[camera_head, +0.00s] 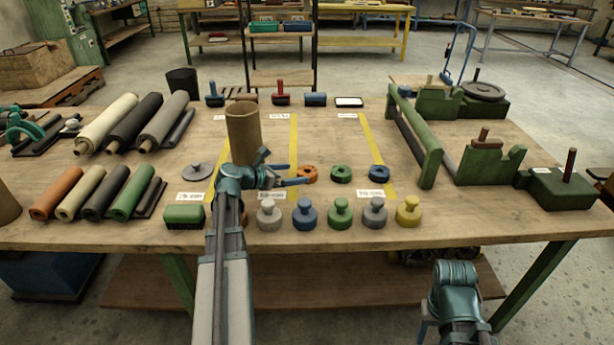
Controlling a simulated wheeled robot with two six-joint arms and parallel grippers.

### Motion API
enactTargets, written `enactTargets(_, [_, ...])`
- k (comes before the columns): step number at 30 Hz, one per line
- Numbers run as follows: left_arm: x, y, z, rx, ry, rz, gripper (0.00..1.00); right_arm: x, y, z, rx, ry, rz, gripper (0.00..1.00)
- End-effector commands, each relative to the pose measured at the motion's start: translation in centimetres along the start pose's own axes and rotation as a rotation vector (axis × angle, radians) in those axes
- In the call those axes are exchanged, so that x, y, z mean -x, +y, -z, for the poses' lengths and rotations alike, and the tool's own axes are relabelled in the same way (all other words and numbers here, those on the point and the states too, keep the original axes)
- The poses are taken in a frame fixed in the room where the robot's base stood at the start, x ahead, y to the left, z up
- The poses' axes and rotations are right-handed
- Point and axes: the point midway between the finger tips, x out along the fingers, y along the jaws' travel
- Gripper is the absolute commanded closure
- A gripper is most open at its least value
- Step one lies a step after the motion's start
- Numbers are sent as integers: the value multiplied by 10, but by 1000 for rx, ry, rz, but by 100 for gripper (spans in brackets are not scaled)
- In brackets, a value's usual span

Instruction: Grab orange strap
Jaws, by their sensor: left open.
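A small orange coil (309,173), which looks like the orange strap, lies on the wooden table (470,220), left of a green coil (341,173) and a blue coil (379,173). My left gripper (286,167) is open, with its jaws just left of the orange coil. One finger points up and right, and the other reaches right near the coil's lower left side. I cannot tell whether it touches. My right arm (456,290) shows at the bottom right, off the table's front edge; its gripper's jaws are not clearly visible.
A tall cardboard tube (243,133) stands right behind my left gripper. Several knobbed weights (306,213) line the front. Rolled sheets (57,193) lie at the left. A green roller stand (413,135) and green blocks (490,163) stand at the right.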

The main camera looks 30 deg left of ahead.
Motion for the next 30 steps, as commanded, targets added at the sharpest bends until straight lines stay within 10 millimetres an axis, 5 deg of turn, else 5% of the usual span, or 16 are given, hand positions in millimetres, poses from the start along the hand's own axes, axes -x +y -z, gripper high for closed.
enactTargets(11, [-48, 1, -1, -1, 1, 1, 0, -17, -2, 1, 0, 0, 0, 50])
enactTargets(19, [-50, 0, -3, 0, 1, 0, 2, -16, -2, 1, 0, 0, 0, 50])
enactTargets(30, [-50, 0, -3, -1, 0, 0, 68, -16, -2, 1, 0, 0, 0, 50])
